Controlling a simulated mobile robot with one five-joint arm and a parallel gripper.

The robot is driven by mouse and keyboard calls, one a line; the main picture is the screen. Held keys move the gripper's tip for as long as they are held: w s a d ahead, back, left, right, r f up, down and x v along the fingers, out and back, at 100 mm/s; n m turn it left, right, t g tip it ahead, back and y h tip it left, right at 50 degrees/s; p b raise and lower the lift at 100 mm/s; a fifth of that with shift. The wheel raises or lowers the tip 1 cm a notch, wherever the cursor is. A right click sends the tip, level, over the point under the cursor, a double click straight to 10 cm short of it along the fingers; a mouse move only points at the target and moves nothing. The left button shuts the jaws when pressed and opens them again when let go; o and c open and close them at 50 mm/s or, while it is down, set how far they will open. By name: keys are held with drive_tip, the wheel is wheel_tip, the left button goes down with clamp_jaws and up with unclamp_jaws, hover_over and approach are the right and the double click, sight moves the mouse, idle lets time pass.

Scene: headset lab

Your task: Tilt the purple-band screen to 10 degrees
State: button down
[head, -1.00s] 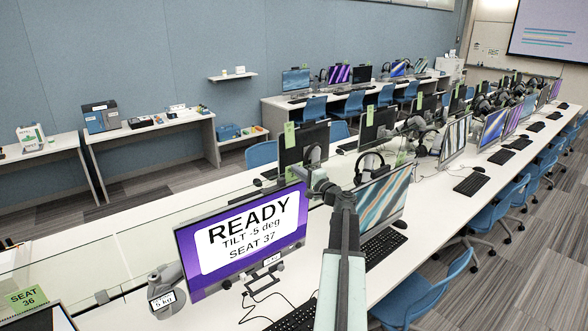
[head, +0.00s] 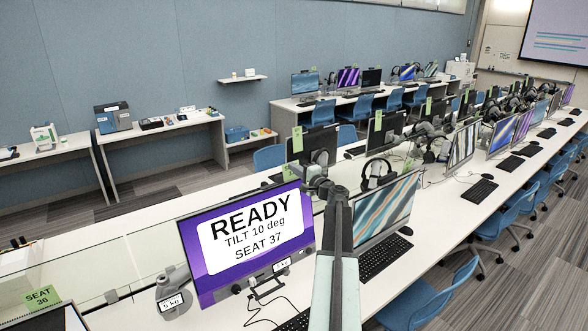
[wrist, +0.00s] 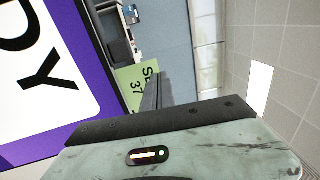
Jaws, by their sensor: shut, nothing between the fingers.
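The purple-band screen (head: 193,260) stands on the desk at lower centre in the head view. It reads "READY", "TILT 10 deg" and "SEAT 37", and it leans back. In the wrist view the same screen (wrist: 65,128) fills the left side, turned sideways. My gripper (wrist: 155,92) is shut and empty, its dark fingers pointing past the screen's edge beside a green "Seat 37" tag (wrist: 134,82). In the head view my arm reaches up to the screen's upper right corner. My wrist hides the fingertips there, and I cannot tell whether they touch the screen.
A striped screen (head: 385,212) with headphones (head: 378,172) stands close to the right of my arm. A base marked "5 kg" (head: 171,303) sits left of the purple screen. A "SEAT 36" sign (head: 41,297) is at lower left. A clear divider runs along the desk.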

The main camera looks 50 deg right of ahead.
drive_tip(key=r+p+v, duration=0.2)
drive_tip(key=r+v, duration=0.1)
drive_tip(key=v, duration=0.9)
drive_tip(key=shift+s, duration=0.35)
